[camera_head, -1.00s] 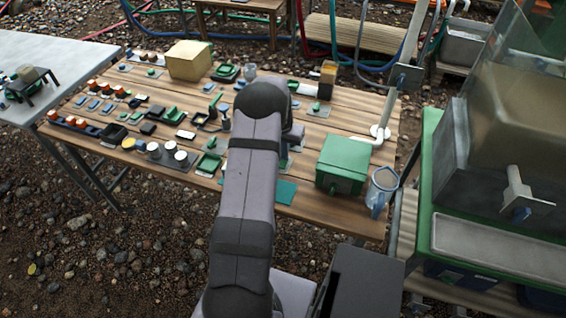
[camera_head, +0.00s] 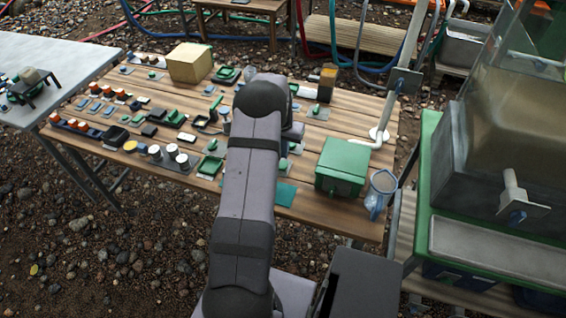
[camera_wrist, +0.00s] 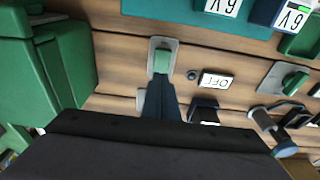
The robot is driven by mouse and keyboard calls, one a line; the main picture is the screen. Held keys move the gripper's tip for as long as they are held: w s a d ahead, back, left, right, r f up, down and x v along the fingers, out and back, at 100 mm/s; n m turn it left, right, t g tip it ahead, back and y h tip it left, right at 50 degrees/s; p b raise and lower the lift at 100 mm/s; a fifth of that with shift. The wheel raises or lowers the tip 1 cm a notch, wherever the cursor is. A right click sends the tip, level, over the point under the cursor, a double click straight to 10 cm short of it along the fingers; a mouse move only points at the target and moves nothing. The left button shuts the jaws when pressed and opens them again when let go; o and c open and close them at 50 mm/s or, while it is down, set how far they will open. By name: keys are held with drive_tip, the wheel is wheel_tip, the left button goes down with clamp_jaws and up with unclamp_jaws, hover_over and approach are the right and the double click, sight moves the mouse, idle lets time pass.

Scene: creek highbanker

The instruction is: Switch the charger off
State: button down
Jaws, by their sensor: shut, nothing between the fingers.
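In the wrist view my gripper (camera_wrist: 158,84) is shut and empty, its dark tips close to a green rocker switch (camera_wrist: 162,60) on a pale grey plate. The tips overlap the plate's lower part, and I cannot tell whether they touch the switch. Right of it are a small dark round lamp (camera_wrist: 192,75) and a white label (camera_wrist: 216,82) reading OFF, upside down. I cannot tell for sure which body is the charger. In the head view my arm hides the switch and the fingertips.
A green box (camera_wrist: 35,65) stands left of my gripper; it shows in the head view (camera_head: 343,165) near a clear jug (camera_head: 380,192). A teal mat (camera_wrist: 185,12) carries 6V blocks (camera_wrist: 292,17). Several small switches and parts crowd the wooden table (camera_head: 312,222).

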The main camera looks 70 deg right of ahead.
sight(284, 164)
drive_tip(key=shift+r+p, duration=1.25)
drive_tip(key=shift+r, duration=0.85)
drive_tip(key=a+f+y, duration=0.1)
drive_tip(key=a+f, duration=0.1)
drive_tip(key=a, duration=0.2)
drive_tip(key=s+a+f+n+y, duration=0.1)
drive_tip(key=a+f, duration=0.1)
drive_tip(key=a, duration=0.2)
drive_tip(key=s+a+f+n+y, duration=0.1)
drive_tip(key=a, duration=0.3)
drive_tip(key=shift+s+f+g, duration=0.2)
drive_tip(key=shift+f+g, duration=0.1)
drive_tip(key=shift+f, duration=0.1)
drive_tip(key=w+a+r+n, duration=0.4)
drive_tip(key=a+r+n, duration=0.15)
drive_tip(key=a, duration=0.85)
drive_tip(key=w+a+r+n+h, duration=0.1)
drive_tip(key=w+a+r+n, duration=0.45)
drive_tip(key=a, duration=0.85)
drive_tip(key=w+a+r+n, duration=0.3)
drive_tip(key=a+r+n, duration=0.25)
drive_tip(key=a, duration=0.85)
wheel_tip(284, 164, down, 23)
drive_tip(key=b, duration=2.2)
drive_tip(key=shift+w+d+r+b, duration=0.2)
drive_tip(key=shift+b, duration=0.2)
